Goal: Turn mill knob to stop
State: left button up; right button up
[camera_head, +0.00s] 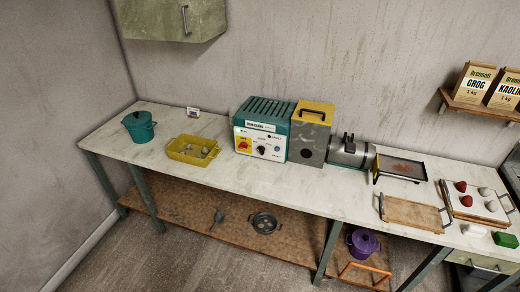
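A teal machine (270,108) with a ribbed top stands on the workbench against the back wall. Its white front panel carries a red knob (243,145) on a yellow plate at the left. A dark round knob (261,150) sits near the middle of the panel, with small marks around it too small to read. I cannot tell where either knob points. A grey box with a yellow lid (316,112) and a metal cylinder unit (348,152) stand right of the panel. Neither of my grippers is in view.
The long workbench (200,199) has free room in front of the machine. A teal pot (139,126) and yellow tray (193,150) stand left. A dark-framed tray (401,168) and wooden board (412,212) lie right. A lower shelf (185,210) holds a metal pan and purple pot.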

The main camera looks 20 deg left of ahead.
aim_at(261, 150)
jog(key=u, duration=0.45)
jog(key=i, duration=0.65)
jog(key=u, duration=0.7)
